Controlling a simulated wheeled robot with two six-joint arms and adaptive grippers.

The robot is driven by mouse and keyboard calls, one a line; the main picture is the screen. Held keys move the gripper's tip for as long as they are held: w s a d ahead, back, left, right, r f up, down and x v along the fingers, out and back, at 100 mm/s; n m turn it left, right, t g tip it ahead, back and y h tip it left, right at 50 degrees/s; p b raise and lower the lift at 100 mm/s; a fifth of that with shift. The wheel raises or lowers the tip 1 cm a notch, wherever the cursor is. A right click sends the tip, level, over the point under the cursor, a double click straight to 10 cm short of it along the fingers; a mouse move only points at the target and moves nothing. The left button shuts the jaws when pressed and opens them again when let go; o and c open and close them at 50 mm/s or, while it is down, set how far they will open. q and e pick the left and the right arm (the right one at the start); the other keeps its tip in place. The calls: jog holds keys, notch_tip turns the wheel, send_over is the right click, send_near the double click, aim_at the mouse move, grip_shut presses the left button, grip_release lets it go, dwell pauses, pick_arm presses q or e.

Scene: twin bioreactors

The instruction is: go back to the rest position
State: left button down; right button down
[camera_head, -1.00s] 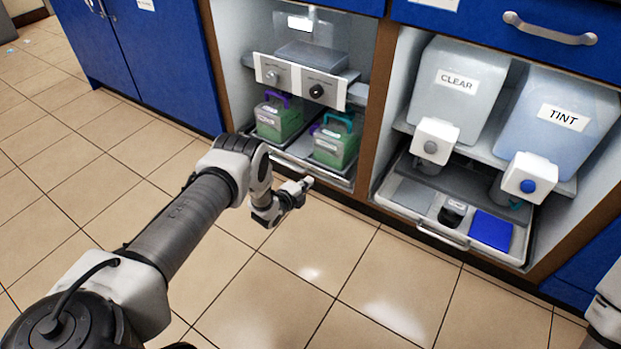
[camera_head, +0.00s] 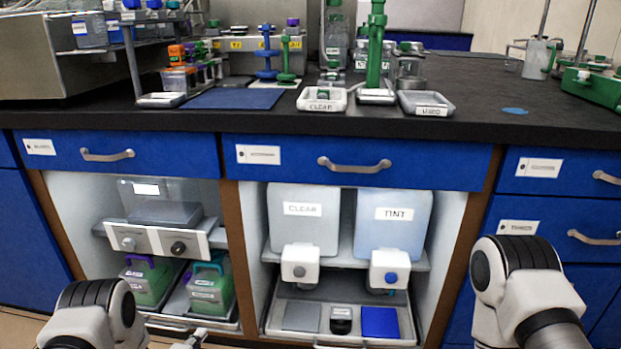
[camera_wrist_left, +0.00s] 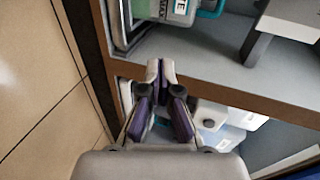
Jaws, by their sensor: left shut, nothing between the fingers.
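My left arm comes in at the lower left of the head view. Its gripper (camera_head: 196,338) shows only in part at the bottom edge, in front of the open cabinet bay with the green containers. In the left wrist view the left gripper (camera_wrist_left: 161,72) is shut, its fingertips together with nothing between them. The cabinet's brown edge and a shelf lie beyond the fingers. My right arm shows at the lower right of the head view, but its gripper is out of the frame.
Two green containers (camera_head: 209,290) sit in the left bay. The CLEAR tank (camera_head: 303,230) and TINT tank (camera_head: 393,236) stand in the right bay above a pulled-out tray (camera_head: 285,291). The black counter (camera_head: 545,120) above carries trays, stands and racks. Floor shows at the lower left.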

pick_arm(q)
jog(key=s+d+n+g+y, duration=0.15)
jog(key=s+n+g, duration=0.4)
jog(key=s, duration=0.75)
jog(key=s+d+r+n+g+p, duration=0.15)
jog(key=s+n+g, duration=0.35)
jog(key=s, duration=0.8)
jog(key=s+d+n+g+y, duration=0.1)
jog(key=s+d+n+g, duration=0.25)
jog(key=s+n, duration=0.65)
jog(key=s+r+m+p, duration=0.1)
jog(key=s+r+p, duration=0.2)
jog(key=r+p, duration=3.5)
jog(key=shift+s+a, duration=0.2)
jog(key=shift+a, duration=0.1)
jog(key=shift+h, duration=0.25)
